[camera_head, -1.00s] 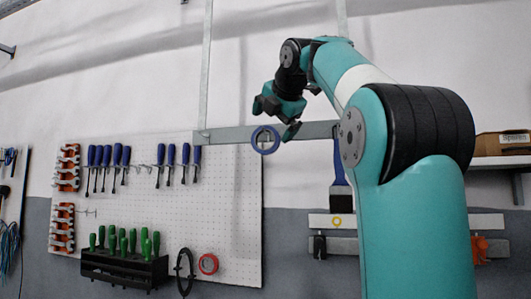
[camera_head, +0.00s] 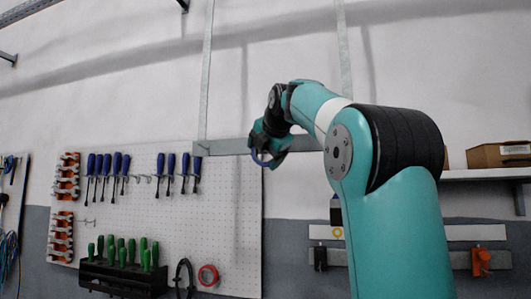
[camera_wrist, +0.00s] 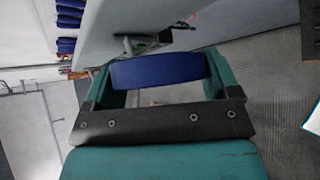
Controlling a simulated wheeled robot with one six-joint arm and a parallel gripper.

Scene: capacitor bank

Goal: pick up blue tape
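The blue tape (camera_head: 261,160) is a roll held at the tips of my gripper (camera_head: 270,148), in front of the top right of the pegboard in the head view. My gripper hides most of the roll there. In the wrist view the blue tape (camera_wrist: 158,70) is seen edge-on as a dark blue band. It spans the gap between the two fingers of my gripper (camera_wrist: 160,82), which are shut on it from both sides.
The white pegboard (camera_head: 222,225) carries screwdrivers, wrenches and a red tape roll (camera_head: 208,275). A black rack (camera_head: 122,278) holds several green-handled tools. A cardboard box (camera_head: 497,155) sits on a shelf at the right. A grey rail (camera_head: 228,146) runs behind my gripper.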

